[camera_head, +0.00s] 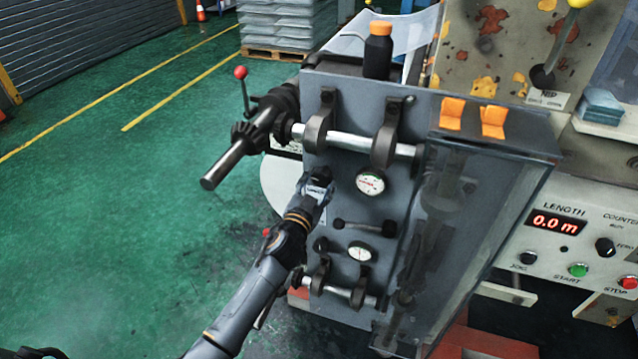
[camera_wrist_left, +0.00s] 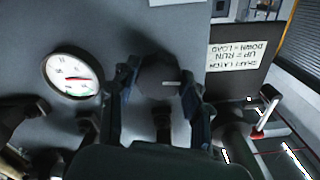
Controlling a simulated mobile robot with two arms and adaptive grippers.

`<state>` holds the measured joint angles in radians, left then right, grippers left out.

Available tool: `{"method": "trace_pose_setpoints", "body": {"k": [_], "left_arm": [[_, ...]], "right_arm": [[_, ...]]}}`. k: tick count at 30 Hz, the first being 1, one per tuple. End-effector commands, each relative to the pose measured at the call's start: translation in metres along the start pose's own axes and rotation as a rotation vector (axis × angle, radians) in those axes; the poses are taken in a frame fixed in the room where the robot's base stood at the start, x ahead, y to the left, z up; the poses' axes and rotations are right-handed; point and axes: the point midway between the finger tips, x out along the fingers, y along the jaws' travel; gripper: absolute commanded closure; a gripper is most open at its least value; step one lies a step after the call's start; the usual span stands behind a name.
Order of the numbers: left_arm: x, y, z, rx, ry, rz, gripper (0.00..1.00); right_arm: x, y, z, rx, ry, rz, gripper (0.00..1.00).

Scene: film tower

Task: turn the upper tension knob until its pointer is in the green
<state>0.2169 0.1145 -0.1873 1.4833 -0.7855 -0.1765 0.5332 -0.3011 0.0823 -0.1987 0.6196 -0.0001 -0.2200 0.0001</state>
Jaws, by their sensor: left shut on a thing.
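The upper tension knob (camera_head: 322,173) is a dark round knob on the grey front panel, left of the upper white dial (camera_head: 370,182). My left gripper (camera_head: 318,187) is shut on it. In the left wrist view the knob (camera_wrist_left: 158,78) sits between the two fingers of my left gripper (camera_wrist_left: 158,92), with a short pale mark on its face. The upper dial also shows in the wrist view (camera_wrist_left: 72,75), with a red needle and a green band near its rim. The needle appears to lie outside the green. My right gripper is out of view.
Below are a dark double-ended lever (camera_head: 365,227), a lower dial (camera_head: 360,252) and a lower knob (camera_head: 321,244). A steel roller (camera_head: 348,141) crosses above. A shaft (camera_head: 222,168) and a red-tipped lever (camera_head: 241,74) stick out left.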

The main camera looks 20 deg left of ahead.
Motion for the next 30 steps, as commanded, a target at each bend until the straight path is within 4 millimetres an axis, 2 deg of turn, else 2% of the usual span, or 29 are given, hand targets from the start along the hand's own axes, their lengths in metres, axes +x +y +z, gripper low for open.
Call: {"method": "trace_pose_setpoints", "body": {"k": [30], "left_arm": [[0.0002, -0.0028, -0.0019, 0.971, 0.001, -0.001, 0.83]], "right_arm": [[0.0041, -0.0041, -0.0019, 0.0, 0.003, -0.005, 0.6]]}}
